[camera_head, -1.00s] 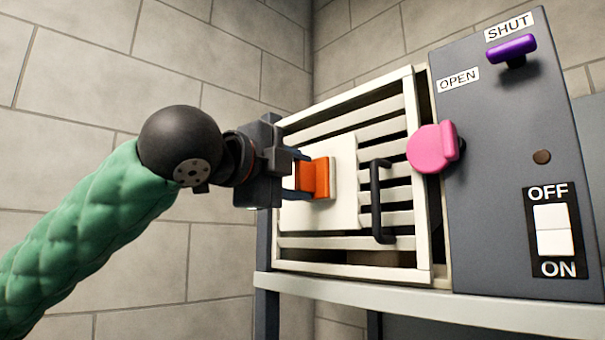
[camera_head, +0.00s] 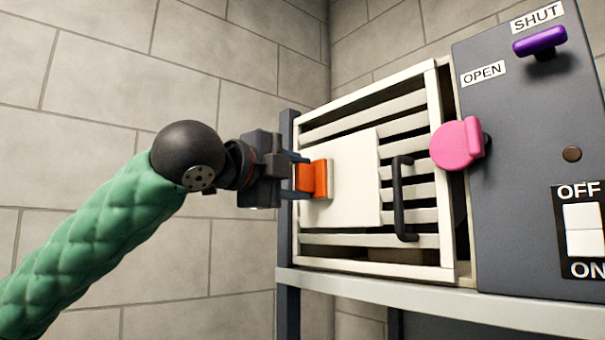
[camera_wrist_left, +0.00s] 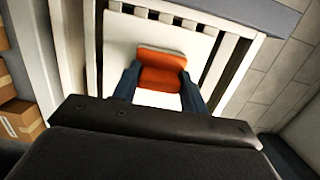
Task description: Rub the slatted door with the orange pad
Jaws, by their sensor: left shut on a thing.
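The slatted door (camera_head: 412,124) has a cream frame, pale slats, a plain white panel (camera_head: 352,178) at its left middle and a black handle (camera_head: 401,200). My left gripper (camera_head: 300,178) is shut on the orange pad (camera_head: 314,179), in front of the white panel. The pad looks to be at the panel's face; I cannot tell for certain whether it touches. In the left wrist view the orange pad (camera_wrist_left: 161,70) sits between the fingers of my left gripper (camera_wrist_left: 160,88), with the white panel (camera_wrist_left: 195,58) behind it. My right gripper is not in view.
A pink knob (camera_head: 457,145) stands out at the door's right edge. A grey panel (camera_head: 515,120) beside it carries a purple handle (camera_head: 540,41) and a white switch (camera_head: 584,230). A pale shelf (camera_head: 400,301) runs below. Cardboard boxes (camera_wrist_left: 20,118) show in the left wrist view.

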